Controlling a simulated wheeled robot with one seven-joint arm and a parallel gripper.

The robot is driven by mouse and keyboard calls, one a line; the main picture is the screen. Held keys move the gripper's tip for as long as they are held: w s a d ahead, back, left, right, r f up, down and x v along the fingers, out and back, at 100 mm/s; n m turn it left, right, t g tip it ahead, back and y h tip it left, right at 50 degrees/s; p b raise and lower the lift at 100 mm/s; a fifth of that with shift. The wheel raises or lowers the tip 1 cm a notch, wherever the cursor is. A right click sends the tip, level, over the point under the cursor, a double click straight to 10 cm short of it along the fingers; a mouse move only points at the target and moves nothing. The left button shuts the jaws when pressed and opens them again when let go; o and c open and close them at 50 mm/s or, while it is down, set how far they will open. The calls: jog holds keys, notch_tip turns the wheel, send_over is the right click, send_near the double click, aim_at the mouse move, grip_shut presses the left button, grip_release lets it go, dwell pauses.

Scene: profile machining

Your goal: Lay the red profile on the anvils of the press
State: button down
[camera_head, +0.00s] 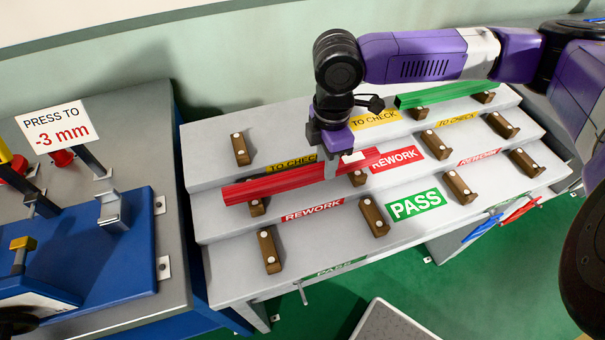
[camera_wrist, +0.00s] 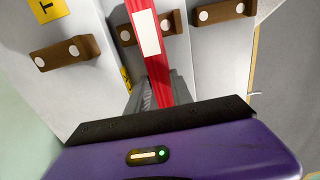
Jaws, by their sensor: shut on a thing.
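The red profile (camera_head: 272,184) is a long bar held in my gripper (camera_head: 332,168) above the stepped rack, near the TO CHECK and REWORK steps. My gripper is shut on it, nearer its right end in the head view. In the wrist view the red profile (camera_wrist: 147,40), with a white label, runs away from between the fingers (camera_wrist: 158,92). The press (camera_head: 75,240) is at the left with a blue bed. Grey blocks that look like anvils (camera_head: 113,210) stand on it, one clearly visible. A sign (camera_head: 57,125) there reads "PRESS TO -3 mm".
The stepped rack (camera_head: 215,165) has several brown wooden rests. A green profile (camera_head: 440,94) lies on its top step. Red and blue profiles (camera_head: 482,228) show below its right front edge. A narrow gap separates rack and press. Red parts and posts rise from the press.

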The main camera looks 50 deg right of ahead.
jog(key=shift+r, duration=0.1)
dwell(0.4)
jog(key=shift+r+p, duration=1.45)
jog(key=shift+p, duration=0.1)
jog(key=shift+r+p, duration=1.5)
